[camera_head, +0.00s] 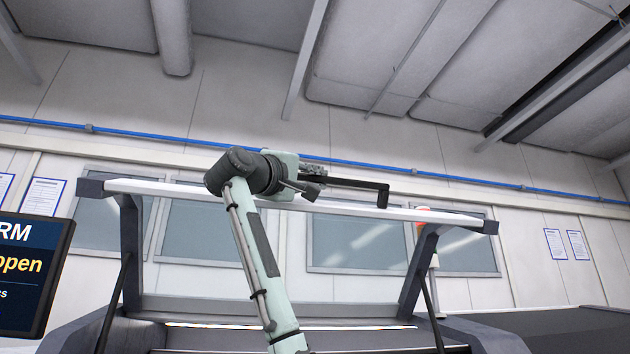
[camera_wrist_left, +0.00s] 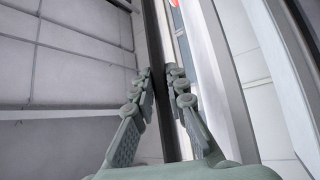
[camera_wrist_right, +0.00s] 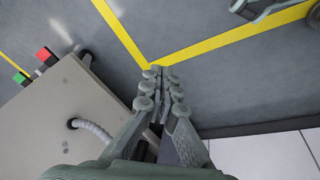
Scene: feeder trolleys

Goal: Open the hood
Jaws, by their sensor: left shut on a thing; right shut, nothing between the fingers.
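The hood (camera_head: 415,211) stands raised in the head view, with a long light front bar and dark side arms. A black handle (camera_head: 350,184) runs along that bar. My left gripper (camera_head: 318,175) is shut on the handle, near its left part. In the left wrist view the handle (camera_wrist_left: 155,35) is a dark bar passing between the two fingers (camera_wrist_left: 160,78). My right gripper (camera_wrist_right: 160,75) is shut and empty above the floor, away from the hood, and shows only in the right wrist view.
A screen (camera_head: 32,270) with partly cut-off text, including "open", stands at the left. Thin dark struts (camera_head: 117,300) flank the hood. Below my right gripper are grey floor with yellow lines (camera_wrist_right: 230,37) and a beige box (camera_wrist_right: 70,115) with red and green buttons.

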